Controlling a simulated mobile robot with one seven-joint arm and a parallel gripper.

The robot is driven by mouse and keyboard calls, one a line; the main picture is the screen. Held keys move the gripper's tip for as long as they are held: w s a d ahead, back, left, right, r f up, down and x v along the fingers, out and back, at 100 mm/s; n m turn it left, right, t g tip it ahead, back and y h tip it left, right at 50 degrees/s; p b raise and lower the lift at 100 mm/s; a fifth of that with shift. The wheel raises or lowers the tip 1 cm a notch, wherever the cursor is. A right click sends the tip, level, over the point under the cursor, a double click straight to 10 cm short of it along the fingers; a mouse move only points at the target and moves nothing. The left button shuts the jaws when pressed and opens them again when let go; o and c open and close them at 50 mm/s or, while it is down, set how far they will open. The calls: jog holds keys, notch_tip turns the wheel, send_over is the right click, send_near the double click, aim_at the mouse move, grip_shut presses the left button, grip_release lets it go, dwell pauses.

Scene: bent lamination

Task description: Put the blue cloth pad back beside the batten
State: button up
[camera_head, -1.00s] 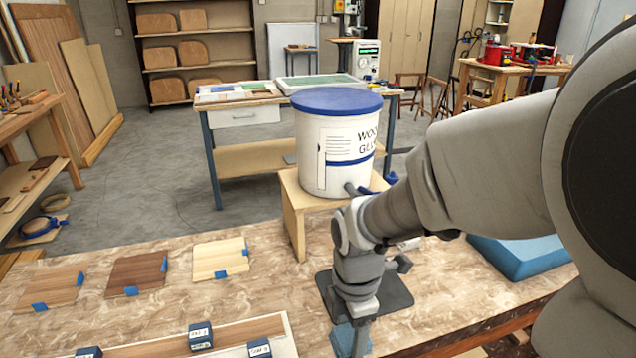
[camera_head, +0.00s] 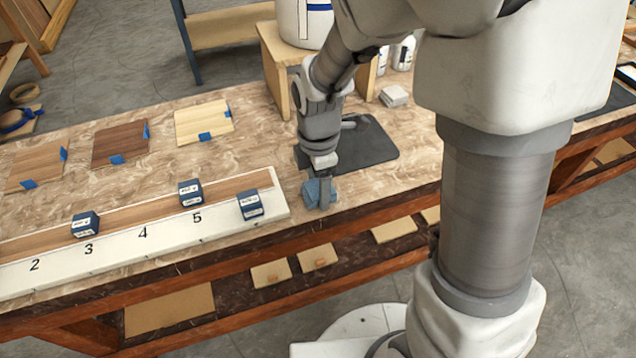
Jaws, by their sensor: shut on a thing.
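The blue cloth pad (camera_head: 312,192) is at the front edge of the marbled workbench, just right of the batten's end. My gripper (camera_head: 322,200) points down and is shut on the pad. One finger shows in front of it; the far finger is hidden. I cannot tell whether the pad touches the bench. The batten (camera_head: 130,218) is a long brown strip on a white numbered board (camera_head: 150,250).
A dark mat (camera_head: 365,142) lies behind my gripper. A wooden stand (camera_head: 275,62) holds a white tub (camera_head: 300,22). White bottles (camera_head: 402,52) and a pale block (camera_head: 394,96) stand at the back right. Three wood samples with blue tape, one of them pale (camera_head: 203,122), lie at the back left.

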aim_at(318, 187)
jog(key=shift+f, duration=0.15)
jog(key=o, duration=1.3)
notch_tip(318, 187, up, 12)
jog(key=p, duration=0.3)
jog(key=s+d+r+m+t, duration=0.5)
jog(key=s+d+r+m, duration=0.5)
jog(key=m, duration=1.1)
jog(key=shift+s+d+r+t, duration=0.35)
jog(key=shift+s+r, duration=0.15)
jog(key=shift+s, duration=0.7)
jog(key=shift+r, duration=0.1)
